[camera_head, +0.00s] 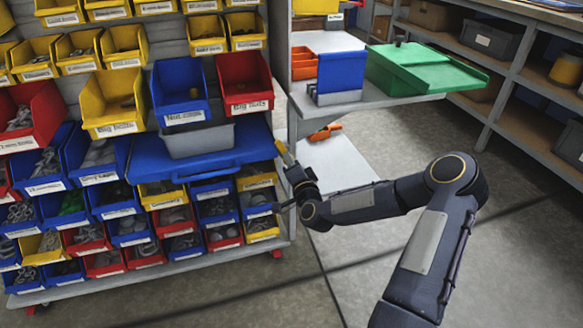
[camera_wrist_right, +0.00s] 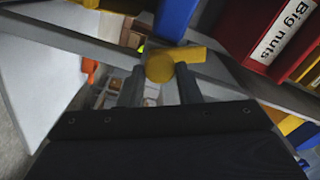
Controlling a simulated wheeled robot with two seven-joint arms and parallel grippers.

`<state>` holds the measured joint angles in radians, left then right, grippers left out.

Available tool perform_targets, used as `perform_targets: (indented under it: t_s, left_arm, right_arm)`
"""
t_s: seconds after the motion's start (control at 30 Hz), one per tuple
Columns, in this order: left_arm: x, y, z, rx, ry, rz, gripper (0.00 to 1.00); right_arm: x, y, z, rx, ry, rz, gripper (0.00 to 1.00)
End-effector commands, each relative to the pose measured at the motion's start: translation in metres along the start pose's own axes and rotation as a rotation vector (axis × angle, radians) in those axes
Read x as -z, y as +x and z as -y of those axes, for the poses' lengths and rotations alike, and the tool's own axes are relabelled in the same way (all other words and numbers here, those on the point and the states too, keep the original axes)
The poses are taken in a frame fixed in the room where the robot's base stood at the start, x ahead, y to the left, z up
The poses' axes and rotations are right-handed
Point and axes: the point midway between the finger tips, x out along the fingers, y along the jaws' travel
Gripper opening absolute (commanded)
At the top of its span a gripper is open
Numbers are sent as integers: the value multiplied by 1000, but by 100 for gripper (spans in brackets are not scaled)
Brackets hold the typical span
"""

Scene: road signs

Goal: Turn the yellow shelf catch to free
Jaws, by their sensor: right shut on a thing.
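The yellow shelf catch (camera_head: 281,148) is a small yellow piece at the right front edge of the bin rack, beside the blue shelf (camera_head: 150,172). My right gripper (camera_head: 284,164) is at the catch, mostly hidden by its own wrist in the head view. In the right wrist view the catch shows as a yellow knob with a bar to its right (camera_wrist_right: 163,68). The fingers of my right gripper (camera_wrist_right: 160,82) are shut on it. The catch's lower part is hidden between the fingers. My left gripper is in neither view.
A grey bin (camera_head: 198,140) stands on the blue shelf, with blue, red and yellow bins around it. A side shelf (camera_head: 345,98) holds a green case (camera_head: 415,68) and a blue-grey box (camera_head: 340,75). Open floor lies in front of the rack.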

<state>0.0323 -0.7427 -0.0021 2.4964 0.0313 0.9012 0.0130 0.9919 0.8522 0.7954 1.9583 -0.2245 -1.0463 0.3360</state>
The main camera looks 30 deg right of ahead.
Motion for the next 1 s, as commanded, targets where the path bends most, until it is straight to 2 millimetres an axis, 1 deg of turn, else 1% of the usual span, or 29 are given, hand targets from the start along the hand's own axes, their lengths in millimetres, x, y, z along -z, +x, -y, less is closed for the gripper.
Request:
perform_targets:
  t_s: [0.03, 0.2, 0.5, 0.7, 1.0]
  left_arm:
    - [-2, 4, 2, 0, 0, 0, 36]
    - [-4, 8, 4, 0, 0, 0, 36]
    - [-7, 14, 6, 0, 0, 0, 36]
    - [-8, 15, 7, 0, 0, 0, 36]
    - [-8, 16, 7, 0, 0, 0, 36]
  right_arm:
    - [-1, 0, -3, -1, 43, -1, 8]
    - [-1, 0, -3, -1, 189, 0, 8]
    - [-1, 0, -3, -2, 373, 0, 8]
    - [-1, 0, -3, -2, 436, 0, 8]
    - [-1, 0, -2, -3, 463, 1, 8]
